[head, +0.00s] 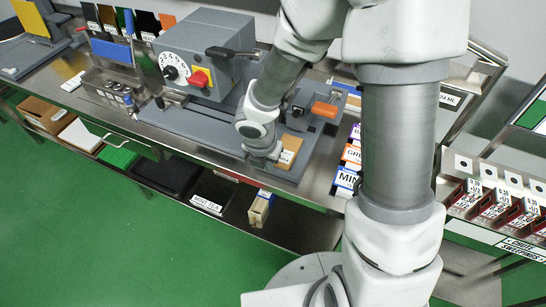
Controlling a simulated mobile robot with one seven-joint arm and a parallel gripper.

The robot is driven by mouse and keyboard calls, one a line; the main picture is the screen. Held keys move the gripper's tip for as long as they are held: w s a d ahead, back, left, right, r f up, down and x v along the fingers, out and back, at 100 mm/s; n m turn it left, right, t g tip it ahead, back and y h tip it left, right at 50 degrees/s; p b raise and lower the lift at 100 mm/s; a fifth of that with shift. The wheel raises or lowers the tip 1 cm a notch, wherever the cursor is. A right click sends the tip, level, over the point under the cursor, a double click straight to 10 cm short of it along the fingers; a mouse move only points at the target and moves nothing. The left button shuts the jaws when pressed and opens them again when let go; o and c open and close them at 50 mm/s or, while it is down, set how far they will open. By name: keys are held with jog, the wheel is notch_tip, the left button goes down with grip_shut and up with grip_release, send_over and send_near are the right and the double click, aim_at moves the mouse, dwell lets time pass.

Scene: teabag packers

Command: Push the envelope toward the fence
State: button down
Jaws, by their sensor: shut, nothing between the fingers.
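A small tan envelope (289,152) with a pale patch lies flat on the grey machine's bed, near its front right end. My gripper (268,161) is low over the bed, shut and empty, just left of the envelope. It is too small in the picture to tell whether the fingertips touch the envelope, and the wrist hides part of the bed behind it. I cannot clearly make out which raised edge on the bed (215,127) is the fence.
The grey machine housing (205,50) with a dial and red knob stands behind left. An orange-handled clamp (323,109) is just behind the envelope. Labelled packets (347,180) lie to the right. A lower shelf holds bins and a mint tea tray (207,206).

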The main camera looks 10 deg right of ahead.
aim_at(284, 157)
jog(key=b+x, duration=0.4)
jog(key=x, duration=0.6)
jog(key=shift+f+b, duration=0.2)
jog(key=shift+b, duration=0.1)
jog(key=w+d+p, duration=0.1)
jog(key=w+d+r+p, duration=0.1)
jog(key=shift+w, duration=0.4)
jog(key=shift+w+d+f, duration=0.1)
jog(key=shift+w, duration=0.2)
jog(key=shift+w+d+p, duration=0.15)
jog(key=shift+w+p, duration=0.15)
jog(key=shift+p, duration=0.2)
jog(key=w+d+p, duration=0.2)
jog(key=w, duration=0.1)
jog(key=shift+r+p, duration=0.2)
jog(key=shift+p, duration=0.1)
jog(key=shift+w+d+f, duration=0.2)
jog(key=shift+w+d, duration=0.05)
jog(key=shift+w, duration=0.25)
